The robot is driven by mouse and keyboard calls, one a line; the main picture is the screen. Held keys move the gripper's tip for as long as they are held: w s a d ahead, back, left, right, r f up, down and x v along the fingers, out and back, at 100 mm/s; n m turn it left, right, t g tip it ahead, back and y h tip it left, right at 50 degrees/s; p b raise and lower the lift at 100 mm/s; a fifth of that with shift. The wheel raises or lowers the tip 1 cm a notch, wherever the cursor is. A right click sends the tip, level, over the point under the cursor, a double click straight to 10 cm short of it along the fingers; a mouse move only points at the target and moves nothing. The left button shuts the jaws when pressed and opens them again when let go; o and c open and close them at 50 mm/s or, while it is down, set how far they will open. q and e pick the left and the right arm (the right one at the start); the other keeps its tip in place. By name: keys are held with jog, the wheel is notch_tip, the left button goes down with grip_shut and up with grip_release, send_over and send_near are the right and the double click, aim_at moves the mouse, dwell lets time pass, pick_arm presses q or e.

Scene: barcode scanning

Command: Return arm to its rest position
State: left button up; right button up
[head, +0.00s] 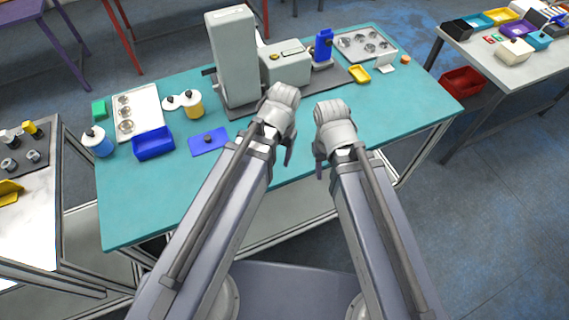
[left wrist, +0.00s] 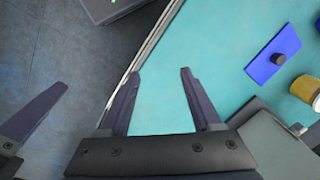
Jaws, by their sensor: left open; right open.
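My left gripper (head: 289,154) is near the front edge of the teal table in the head view, its jaws mostly hidden behind the wrist. In the left wrist view, its two dark fingers (left wrist: 160,73) are spread apart with nothing between them. My right gripper (head: 319,173) is just to the right in the head view, fingers pointing down near the same edge. One of its fingers (left wrist: 38,112) shows at the left of the left wrist view. Both grippers are open and touch no object that I can see. Both arms stretch forward, side by side.
The teal table (head: 130,210) holds a tall grey machine (head: 235,60), a blue bin (head: 153,144), a blue plate with a dark knob (head: 210,140) and a yellow tray (head: 359,74). Side tables stand left and right. The table's front left is clear.

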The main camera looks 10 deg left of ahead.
pick_arm(q)
jog(key=s+d, duration=0.2)
jog(key=s, duration=0.1)
jog(key=shift+s+d, duration=0.1)
jog(key=shift+d, duration=0.3)
notch_tip(320, 180, down, 6)
jog(key=b, duration=0.6)
jog(key=shift+f, duration=0.15)
